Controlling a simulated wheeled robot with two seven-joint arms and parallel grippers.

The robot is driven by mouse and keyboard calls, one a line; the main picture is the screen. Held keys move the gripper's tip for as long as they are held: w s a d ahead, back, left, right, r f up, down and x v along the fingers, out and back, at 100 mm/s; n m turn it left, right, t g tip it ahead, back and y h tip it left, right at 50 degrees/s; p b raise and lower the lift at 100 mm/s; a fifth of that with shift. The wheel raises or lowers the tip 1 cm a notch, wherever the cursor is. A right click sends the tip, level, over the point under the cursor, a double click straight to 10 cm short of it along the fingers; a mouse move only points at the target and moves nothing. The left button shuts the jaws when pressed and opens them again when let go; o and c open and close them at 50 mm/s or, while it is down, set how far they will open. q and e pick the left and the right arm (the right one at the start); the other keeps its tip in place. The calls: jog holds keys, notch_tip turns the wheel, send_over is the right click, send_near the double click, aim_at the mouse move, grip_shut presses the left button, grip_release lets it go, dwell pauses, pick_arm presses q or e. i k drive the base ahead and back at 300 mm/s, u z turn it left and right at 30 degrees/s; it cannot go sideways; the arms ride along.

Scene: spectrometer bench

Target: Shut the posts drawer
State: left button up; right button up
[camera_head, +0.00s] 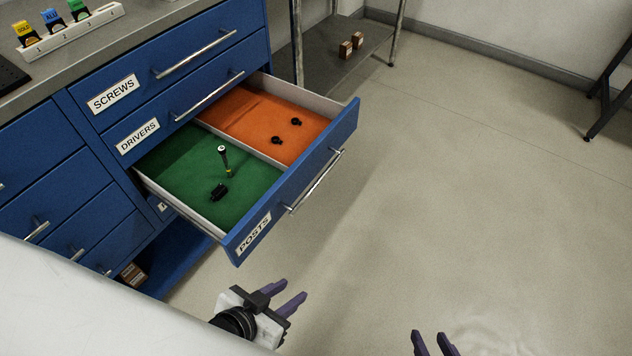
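The posts drawer (291,190) stands pulled out from the blue cabinet, its front labelled POSTS with a horizontal silver bar handle (315,182). Inside, a green-lined compartment (250,195) holds a small upright post (224,158) and a black part (219,192). An orange-lined compartment (240,115) holds two small black parts (277,140). My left gripper (297,302) is below the drawer front in the picture, apart from it, with its purple fingers spread and nothing between them. My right gripper (433,343) shows only its two purple fingertips at the bottom edge, apart and empty.
The screws drawer (190,75) and drivers drawer (190,110) above are shut. A metal shelf (345,52) with small boxes stands behind. The floor (470,200) right of the drawer is clear.

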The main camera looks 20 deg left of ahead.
aim_at(182, 172)
jog(key=z, duration=2.05)
jog(key=k, duration=0.1)
jog(key=u, duration=2.35)
jog(key=i, duration=0.1)
jog(key=u, duration=1)
